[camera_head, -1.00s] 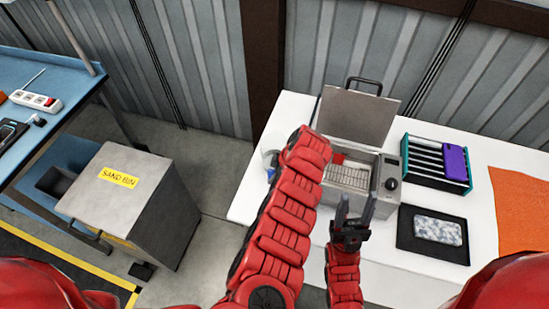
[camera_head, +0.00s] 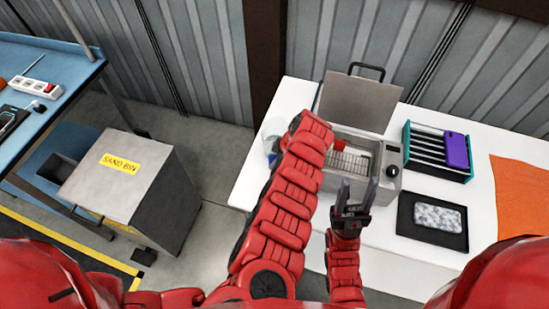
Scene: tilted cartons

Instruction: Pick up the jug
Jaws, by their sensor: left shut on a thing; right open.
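The jug (camera_head: 272,129) is a pale, see-through vessel with some blue low on it. It shows at the left back edge of the white table, partly hidden behind my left arm. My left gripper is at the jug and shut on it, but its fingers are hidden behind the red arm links. My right gripper (camera_head: 358,191) is open and empty, fingers pointing up the picture, in front of the open metal bath.
The metal bath (camera_head: 393,158) has its lid (camera_head: 360,100) raised and a rack inside. A sand bin (camera_head: 110,190) stands left.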

